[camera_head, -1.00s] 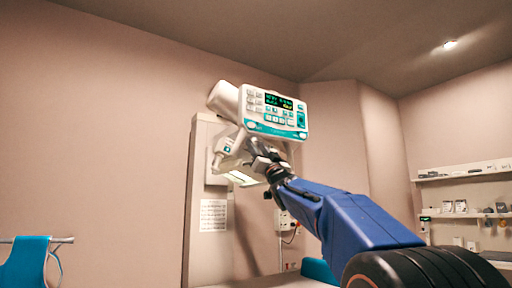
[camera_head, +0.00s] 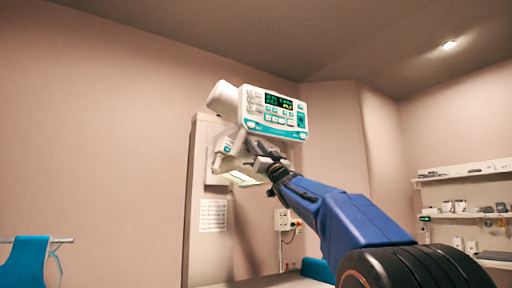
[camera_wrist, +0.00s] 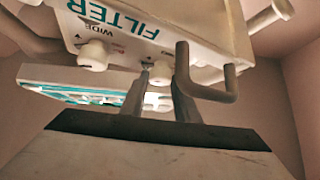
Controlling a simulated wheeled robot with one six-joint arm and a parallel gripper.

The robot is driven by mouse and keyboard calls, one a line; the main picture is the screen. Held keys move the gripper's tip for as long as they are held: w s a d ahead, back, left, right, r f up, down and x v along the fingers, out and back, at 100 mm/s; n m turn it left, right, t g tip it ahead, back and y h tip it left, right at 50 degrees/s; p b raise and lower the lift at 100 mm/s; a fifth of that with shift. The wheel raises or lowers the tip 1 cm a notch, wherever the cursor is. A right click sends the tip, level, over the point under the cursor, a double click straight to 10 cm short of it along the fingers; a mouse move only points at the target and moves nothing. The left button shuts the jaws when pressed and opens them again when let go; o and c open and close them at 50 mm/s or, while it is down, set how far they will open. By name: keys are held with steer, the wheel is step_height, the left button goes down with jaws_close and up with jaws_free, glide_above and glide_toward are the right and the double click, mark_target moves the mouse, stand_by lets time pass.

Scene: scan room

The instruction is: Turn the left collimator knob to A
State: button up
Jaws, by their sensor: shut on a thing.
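The white collimator box (camera_wrist: 165,25) fills the top of the wrist view, with FILTER and WIDE printed upside down on its face. One white knob (camera_wrist: 93,55) stands clear on its lower edge at the left. A second, pale knob (camera_wrist: 161,72) sits between my fingertips, largely covered by them. My gripper (camera_wrist: 161,80) is shut on this second knob. In the head view, my gripper (camera_head: 262,162) is just under the control panel (camera_head: 275,113), and the knobs are too small to make out. The letter A cannot be read in either view.
A grey bent handle (camera_wrist: 212,92) hangs from the box close to the right of my fingers. The wall stand (camera_head: 202,220) is behind. Shelves (camera_head: 465,171) with small items are at the right; a blue apron (camera_head: 27,262) hangs at the lower left.

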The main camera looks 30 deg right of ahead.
steer(key=shift+d+r+n+g+y, duration=0.15)
steer(key=shift+n+g+y, duration=0.45)
steer(key=shift+n+y, duration=1.05)
steer(key=shift+d+f+n+g+y, duration=0.1)
steer(key=shift+n+g+y, duration=0.5)
steer(key=shift+n+y, duration=1)
steer(key=shift+d+r+n+g+y, duration=0.15)
steer(key=shift+n+g+y, duration=0.45)
steer(key=shift+n+y, duration=1)
steer(key=shift+n+h, duration=0.25)
steer(key=shift+n, duration=0.3)
steer(key=o, duration=0.8)
steer(key=shift+c, duration=0.2)
steer(key=v, duration=1.7)
steer(key=shift+s+d, duration=0.15)
steer(key=shift+s, duration=0.05)
